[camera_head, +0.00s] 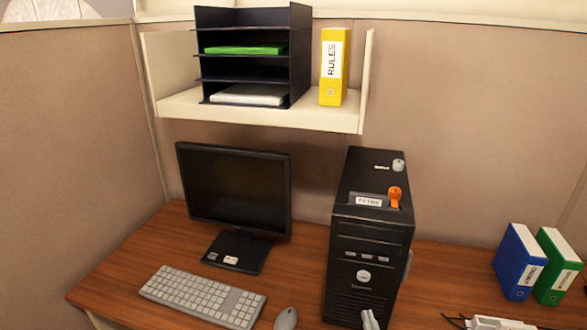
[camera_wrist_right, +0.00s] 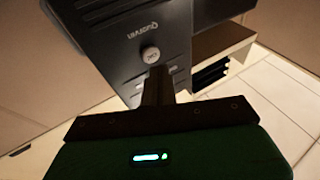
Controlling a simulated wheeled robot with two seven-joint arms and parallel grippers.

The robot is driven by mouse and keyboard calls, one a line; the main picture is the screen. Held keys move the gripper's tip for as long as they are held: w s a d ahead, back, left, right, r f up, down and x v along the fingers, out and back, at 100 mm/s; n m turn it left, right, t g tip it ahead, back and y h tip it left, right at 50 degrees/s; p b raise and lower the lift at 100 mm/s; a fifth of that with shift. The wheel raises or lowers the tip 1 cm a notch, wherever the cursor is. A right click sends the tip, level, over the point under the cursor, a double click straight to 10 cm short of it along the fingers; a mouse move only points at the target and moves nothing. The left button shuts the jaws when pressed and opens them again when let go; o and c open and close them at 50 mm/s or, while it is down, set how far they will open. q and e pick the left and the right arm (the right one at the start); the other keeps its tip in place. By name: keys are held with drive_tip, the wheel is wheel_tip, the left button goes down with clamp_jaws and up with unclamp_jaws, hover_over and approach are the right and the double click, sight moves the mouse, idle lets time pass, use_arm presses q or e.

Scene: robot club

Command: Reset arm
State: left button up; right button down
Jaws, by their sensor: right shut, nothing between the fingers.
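My right gripper (camera_head: 370,320) shows only as pale fingertips at the bottom edge of the head view, in front of the lower part of the black computer tower (camera_head: 363,237). In the right wrist view its fingers (camera_wrist_right: 157,76) are closed together with nothing held. They point toward the tower's front (camera_wrist_right: 140,40), near the round button (camera_wrist_right: 150,54). I cannot tell whether they touch the tower. My left gripper is not in view.
A monitor (camera_head: 233,190), keyboard (camera_head: 202,296) and mouse (camera_head: 286,318) are left of the tower on the wooden desk (camera_head: 130,255). An orange USB-like stick (camera_head: 395,196) stands on the tower. Blue (camera_head: 518,262) and green (camera_head: 557,267) binders are at right. A shelf (camera_head: 250,114) hangs above.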

drive_tip(key=s+d+f+g+h, duration=0.3)
drive_tip(key=s+f+g, duration=0.4)
drive_tip(key=s+g, duration=0.2)
drive_tip(key=s+d+f+g, duration=0.1)
drive_tip(key=s+d+g, duration=0.1)
drive_tip(key=s+g, duration=1.1)
drive_tip(key=s+f+t, duration=0.2)
drive_tip(key=s+f, duration=0.1)
drive_tip(key=f, duration=1.3)
drive_tip(key=s+f+t, duration=0.1)
drive_tip(key=s+f, duration=0.1)
drive_tip(key=f, duration=1.3)
drive_tip(key=s+d+f+g, duration=0.1)
drive_tip(key=s+d+f, duration=0.2)
drive_tip(key=s+f, duration=1.6)
drive_tip(key=shift+f+n, duration=0.2)
drive_tip(key=shift+n, duration=0.2)
drive_tip(key=shift+s+a, duration=0.1)
